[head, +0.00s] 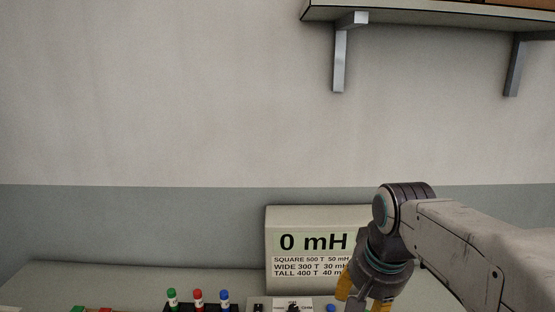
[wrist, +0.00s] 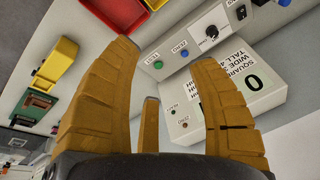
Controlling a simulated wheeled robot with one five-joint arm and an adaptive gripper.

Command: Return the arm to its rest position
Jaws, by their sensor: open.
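My gripper (wrist: 160,75) shows in the wrist view with its yellow-brown fingers spread apart and nothing between them. In the head view my arm reaches in from the right and bends down at the wrist. The gripper (head: 362,295) there points down in front of the meter box (head: 285,212), and its fingertips are cut off by the bottom edge. The meter box reads "0 mH" and lists square, wide and tall values. In the wrist view the box (wrist: 262,103) lies beyond the right finger, partly hidden by it.
Green (head: 172,295), red (head: 198,297) and blue (head: 225,298) capped items stand in a dark rack on the bench (head: 90,275). A shelf (head: 430,14) on metal brackets hangs at upper right. The wall space at left is clear.

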